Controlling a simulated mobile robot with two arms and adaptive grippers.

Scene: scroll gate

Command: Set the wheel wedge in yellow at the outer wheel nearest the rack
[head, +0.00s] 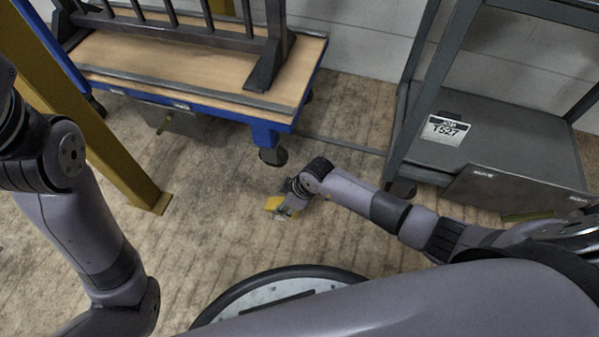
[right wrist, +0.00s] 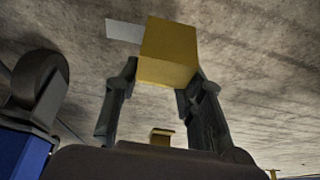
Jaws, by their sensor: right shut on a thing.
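The yellow wheel wedge (head: 273,203) is just above or on the floor, in front of the blue cart's near right corner; I cannot tell if it touches the floor. My right gripper (head: 286,204) is shut on it. In the right wrist view the wedge (right wrist: 168,52) sits between the two dark fingers (right wrist: 158,88). The cart's dark outer wheel (head: 273,156), nearest the rack, stands apart from the wedge, beyond it. This wheel also shows at the left of the right wrist view (right wrist: 40,82). My left arm shows, but its gripper is out of view.
The blue cart (head: 262,133) has a wooden deck and carries a dark barred frame (head: 200,28). A grey rack (head: 485,135) labelled T527 stands to the right. A yellow post (head: 95,130) stands at the left. The floor between post and wedge is clear.

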